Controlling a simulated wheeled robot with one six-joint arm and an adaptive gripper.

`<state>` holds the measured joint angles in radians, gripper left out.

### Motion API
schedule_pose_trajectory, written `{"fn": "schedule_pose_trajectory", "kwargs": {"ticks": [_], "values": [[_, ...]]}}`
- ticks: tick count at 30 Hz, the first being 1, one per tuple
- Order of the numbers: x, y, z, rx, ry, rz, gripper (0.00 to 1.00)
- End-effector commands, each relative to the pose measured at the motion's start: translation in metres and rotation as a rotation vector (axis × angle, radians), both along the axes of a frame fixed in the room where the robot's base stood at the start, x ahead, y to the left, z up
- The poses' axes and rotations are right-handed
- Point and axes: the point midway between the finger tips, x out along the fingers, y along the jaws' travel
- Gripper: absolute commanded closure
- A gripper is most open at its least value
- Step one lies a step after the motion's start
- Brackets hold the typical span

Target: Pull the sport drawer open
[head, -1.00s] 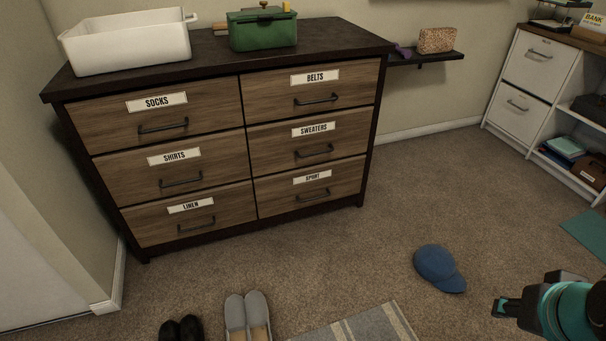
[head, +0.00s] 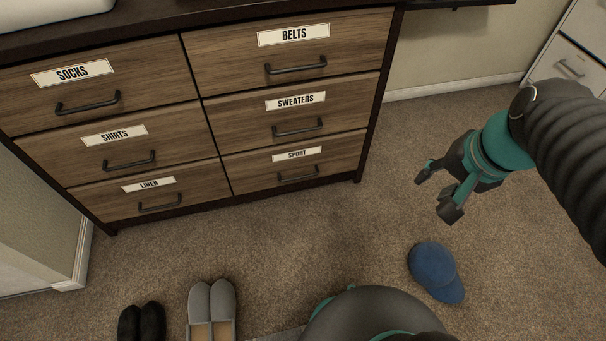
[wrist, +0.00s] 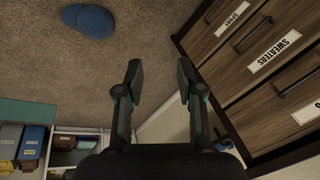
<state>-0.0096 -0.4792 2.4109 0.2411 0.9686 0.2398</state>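The sport drawer (head: 311,164) is the bottom right drawer of a dark-framed wooden dresser. It is shut, with a white SPORT label and a dark bar handle (head: 299,174). It also shows in the wrist view at the top (wrist: 219,32), partly cut off by the frame edge. My gripper (head: 432,194) is to the right of the dresser, apart from it, with its two fingers spread and nothing between them. In the wrist view the fingers (wrist: 160,82) stand apart over bare carpet.
A blue cap (head: 435,272) lies on the carpet below my gripper. Grey slippers (head: 211,305) and black shoes (head: 141,322) stand in front of the dresser. The sweaters drawer (head: 345,104) above is shut. Carpet between the dresser and cap is clear.

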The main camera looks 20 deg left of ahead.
Motion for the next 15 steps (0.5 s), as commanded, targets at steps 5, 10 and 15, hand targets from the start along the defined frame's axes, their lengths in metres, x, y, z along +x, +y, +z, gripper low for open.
{"fn": "schedule_pose_trajectory", "kwargs": {"ticks": [5, 10, 15], "values": [[0.028, 0.035, -0.031, 0.188, 0.230, -0.204, 0.63], [0.056, 0.065, -0.059, 0.338, 0.453, -0.417, 0.63], [0.085, 0.094, -0.090, 0.464, 0.687, -0.638, 0.63]]}}
